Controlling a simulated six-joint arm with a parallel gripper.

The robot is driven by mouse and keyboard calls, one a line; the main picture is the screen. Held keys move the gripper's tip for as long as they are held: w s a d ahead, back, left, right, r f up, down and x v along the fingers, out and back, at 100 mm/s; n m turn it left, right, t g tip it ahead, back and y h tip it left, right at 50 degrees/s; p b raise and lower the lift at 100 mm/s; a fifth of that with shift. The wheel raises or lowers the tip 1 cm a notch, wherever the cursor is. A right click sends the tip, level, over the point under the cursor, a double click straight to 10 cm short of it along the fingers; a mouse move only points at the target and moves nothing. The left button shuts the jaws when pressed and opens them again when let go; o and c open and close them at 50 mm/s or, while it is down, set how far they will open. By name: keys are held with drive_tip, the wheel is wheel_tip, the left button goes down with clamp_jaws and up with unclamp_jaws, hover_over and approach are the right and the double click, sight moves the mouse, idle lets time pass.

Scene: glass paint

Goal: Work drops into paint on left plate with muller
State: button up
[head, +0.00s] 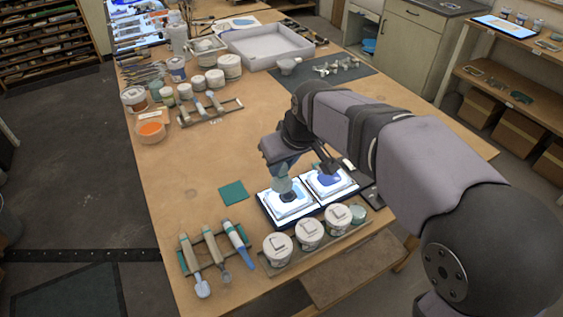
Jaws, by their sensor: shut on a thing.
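Two pale glass plates sit side by side in dark trays near the table's front right. The left plate (298,212) has a dark patch of paint (288,197) on it. The right plate (345,186) has a blue patch of paint (329,178). My gripper (284,172) is over the left plate, shut on a pale grey-green muller (282,184). The muller's lower end is at the dark paint; I cannot tell whether it touches the glass. The gripper hides part of the muller and the plate's far side.
Several lidded jars (309,232) stand in front of the plates. A rack with spatulas (213,250) lies at front left, and a green square (233,193) lies left of the plates. The table's middle (215,155) is clear.

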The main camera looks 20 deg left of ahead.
sight(289, 184)
drive_tip(key=shift+f+b, duration=1.95)
drive_tip(key=shift+f, duration=0.45)
drive_tip(key=shift+f, duration=0.55)
drive_tip(key=shift+d, duration=0.1)
drive_tip(key=shift+s+d+b, duration=0.1)
drive_tip(key=shift+d+b, duration=0.2)
drive_tip(key=shift+d, duration=0.4)
drive_tip(key=shift+d, duration=0.1)
drive_tip(key=shift+w+d, duration=0.6)
drive_tip(key=shift+w, duration=0.1)
